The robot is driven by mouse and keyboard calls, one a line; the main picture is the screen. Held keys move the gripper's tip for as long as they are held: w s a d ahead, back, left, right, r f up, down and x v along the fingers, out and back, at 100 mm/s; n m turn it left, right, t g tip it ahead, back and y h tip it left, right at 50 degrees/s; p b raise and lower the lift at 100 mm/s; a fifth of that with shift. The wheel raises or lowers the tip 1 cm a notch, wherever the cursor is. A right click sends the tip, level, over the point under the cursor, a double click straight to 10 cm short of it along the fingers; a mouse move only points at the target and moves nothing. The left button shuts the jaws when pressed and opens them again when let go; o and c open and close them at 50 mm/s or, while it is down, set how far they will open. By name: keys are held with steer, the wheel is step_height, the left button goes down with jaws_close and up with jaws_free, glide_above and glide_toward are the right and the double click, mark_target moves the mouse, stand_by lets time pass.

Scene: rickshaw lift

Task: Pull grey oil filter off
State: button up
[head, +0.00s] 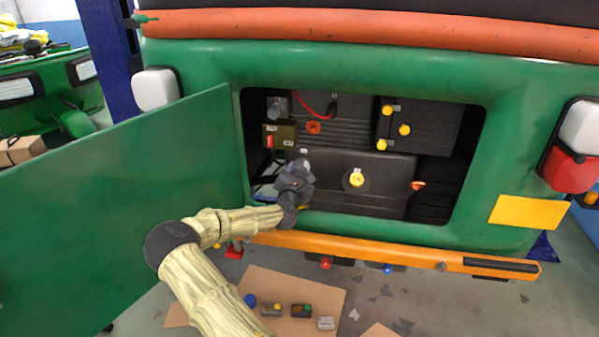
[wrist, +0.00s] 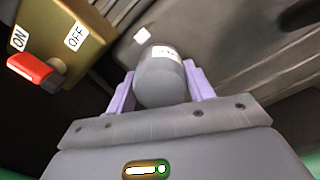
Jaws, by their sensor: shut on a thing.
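The grey oil filter (wrist: 162,82) is a dark grey rounded cylinder with a small white label at its far end. In the wrist view it sits between the two purple fingers of my gripper (wrist: 160,88), which is shut on it from both sides. In the head view my gripper (head: 300,168) is inside the left part of the open bay, below the switch box, and largely hides the filter. Whether the filter is still seated on its mount cannot be told.
An olive switch box (wrist: 62,38) with a red lever (wrist: 30,68) is close left of the filter. The open green door (head: 110,210) stands left of my arm. The bay's lower edge and orange bumper (head: 390,250) lie below. A black tank with a yellow cap (head: 356,179) is to the right.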

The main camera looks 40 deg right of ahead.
steer(key=shift+v, duration=1)
steer(key=shift+v, duration=2.55)
